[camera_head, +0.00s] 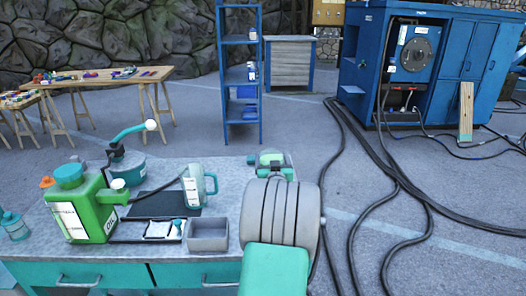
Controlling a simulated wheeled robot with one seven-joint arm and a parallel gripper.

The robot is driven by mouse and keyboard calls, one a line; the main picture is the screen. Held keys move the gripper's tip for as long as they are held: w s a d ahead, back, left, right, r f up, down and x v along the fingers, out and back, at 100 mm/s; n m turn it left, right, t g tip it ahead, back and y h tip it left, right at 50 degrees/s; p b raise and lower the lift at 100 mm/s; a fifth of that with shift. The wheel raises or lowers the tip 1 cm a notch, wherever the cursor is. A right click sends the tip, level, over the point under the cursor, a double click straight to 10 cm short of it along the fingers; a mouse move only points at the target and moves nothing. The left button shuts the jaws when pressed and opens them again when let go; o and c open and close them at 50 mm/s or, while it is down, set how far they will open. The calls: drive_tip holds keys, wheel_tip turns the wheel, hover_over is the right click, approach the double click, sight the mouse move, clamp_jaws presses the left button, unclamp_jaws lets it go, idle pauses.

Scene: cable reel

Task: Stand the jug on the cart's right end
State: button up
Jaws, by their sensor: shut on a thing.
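A clear jug with a teal rim and handle (199,186) is upright at the middle of the grey cart top (225,174), its handle to the right. A white label is on its side. The cart's right end is partly covered by my grey arm link (281,212). Just beyond that link, a small green and grey part (271,159) shows over the right end; I cannot tell whether it is my wrist or a separate thing. My gripper's fingertips are hidden, and no finger is seen touching the jug.
A green oil can (90,212), a teal pump can (128,163), a black tray (165,203) and a grey open bin (208,235) crowd the cart's left and middle. A teal bottle (14,226) stands at far left. Black cables (385,165) lie on the floor at right.

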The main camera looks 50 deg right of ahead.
drive_tip(key=shift+s+d+f+p, duration=0.1)
drive_tip(key=shift+d+f+p, duration=0.15)
drive_tip(key=shift+f, duration=0.65)
drive_tip(key=shift+s+d+f+p, duration=0.1)
drive_tip(key=shift+d+f+p, duration=0.1)
drive_tip(key=shift+f, duration=0.7)
drive_tip(key=shift+f, duration=0.15)
drive_tip(key=o, duration=2)
drive_tip(key=shift+f, duration=0.15)
drive_tip(key=shift+a, duration=0.1)
